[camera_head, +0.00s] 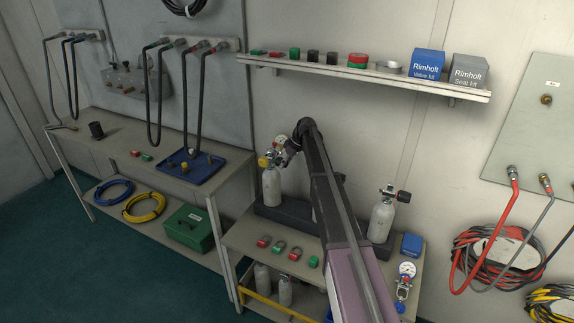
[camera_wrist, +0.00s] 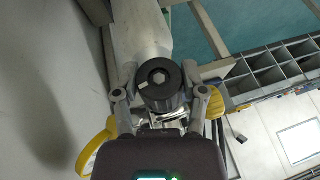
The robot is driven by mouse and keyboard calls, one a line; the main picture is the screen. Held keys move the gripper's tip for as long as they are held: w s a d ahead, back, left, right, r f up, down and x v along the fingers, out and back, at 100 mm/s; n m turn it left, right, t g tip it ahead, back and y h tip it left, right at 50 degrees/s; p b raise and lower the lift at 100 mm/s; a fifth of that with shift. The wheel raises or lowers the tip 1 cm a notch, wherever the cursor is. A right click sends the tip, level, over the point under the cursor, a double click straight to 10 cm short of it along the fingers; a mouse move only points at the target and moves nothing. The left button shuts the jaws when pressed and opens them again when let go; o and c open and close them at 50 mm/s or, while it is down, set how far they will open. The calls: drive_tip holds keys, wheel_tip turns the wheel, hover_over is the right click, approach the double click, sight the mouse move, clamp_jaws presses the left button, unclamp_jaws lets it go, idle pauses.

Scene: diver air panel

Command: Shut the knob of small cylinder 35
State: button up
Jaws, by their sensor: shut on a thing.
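A pale small cylinder (camera_head: 271,187) stands upright at the left of the lower bench, with a gauge and a yellow part at its valve. My gripper (camera_head: 287,154) is at this valve, partly hidden by my own arm. In the wrist view my gripper (camera_wrist: 160,78) has its two fingers closed on either side of a round black knob (camera_wrist: 159,92) with a hexagonal centre. The pale cylinder body (camera_wrist: 141,30) lies behind the knob. Yellow parts (camera_wrist: 94,147) show beside the fingers. No number 35 is readable.
Another pale cylinder (camera_head: 381,221) with a valve stands at the right of the bench. My arm hides the middle. A shelf (camera_head: 330,71) with boxes hangs above, and the wall (camera_wrist: 45,90) is close by.

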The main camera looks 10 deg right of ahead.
drive_tip(key=shift+m+g+y+b, duration=0.3)
drive_tip(key=shift+g+y+b, duration=0.25)
drive_tip(key=shift+g, duration=0.35)
drive_tip(key=o, duration=1.2)
drive_tip(key=shift+c, duration=0.2)
